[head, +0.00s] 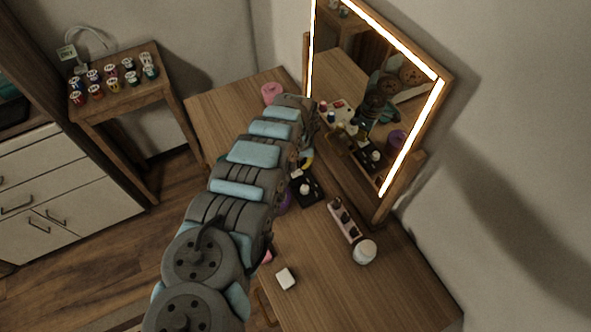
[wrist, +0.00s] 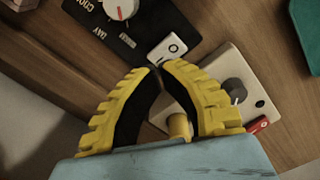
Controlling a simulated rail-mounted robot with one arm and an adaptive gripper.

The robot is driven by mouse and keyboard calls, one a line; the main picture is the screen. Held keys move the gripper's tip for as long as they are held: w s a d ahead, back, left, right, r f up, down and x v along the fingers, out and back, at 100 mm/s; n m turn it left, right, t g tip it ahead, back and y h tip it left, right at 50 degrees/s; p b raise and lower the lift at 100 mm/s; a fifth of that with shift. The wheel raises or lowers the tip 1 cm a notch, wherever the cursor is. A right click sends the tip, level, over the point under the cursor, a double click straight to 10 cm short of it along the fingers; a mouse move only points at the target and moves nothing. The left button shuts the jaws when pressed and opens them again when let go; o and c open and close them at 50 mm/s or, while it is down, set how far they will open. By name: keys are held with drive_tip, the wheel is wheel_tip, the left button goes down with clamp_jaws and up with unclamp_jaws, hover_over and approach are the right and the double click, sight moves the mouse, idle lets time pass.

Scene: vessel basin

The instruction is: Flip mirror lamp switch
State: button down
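The mirror (head: 375,75) stands on the table, and its lamp strips (head: 411,138) are lit. In the wrist view, my gripper (wrist: 158,70) has yellow, black-lined fingers whose tips meet, with nothing visible between the tips. The tips are beside a small white block with a round dark mark (wrist: 173,48), perhaps a switch; contact cannot be told. A pale panel (wrist: 232,62) with a dark knob (wrist: 235,91) and a red piece (wrist: 258,125) lies to the right, partly hidden by the right finger. Which part is the lamp switch is not clear. In the head view, my arm hides most of the gripper.
A black panel with a white knob (wrist: 120,8) lies at the upper left of the wrist view. A pink tray (head: 343,222), a white jar (head: 364,251) and a white block (head: 286,279) stand on the table. A side table (head: 118,108) holds several small pots.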

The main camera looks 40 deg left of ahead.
sight(299, 172)
drive_tip(key=shift+r+p, duration=1.35)
drive_tip(key=shift+r, duration=0.35)
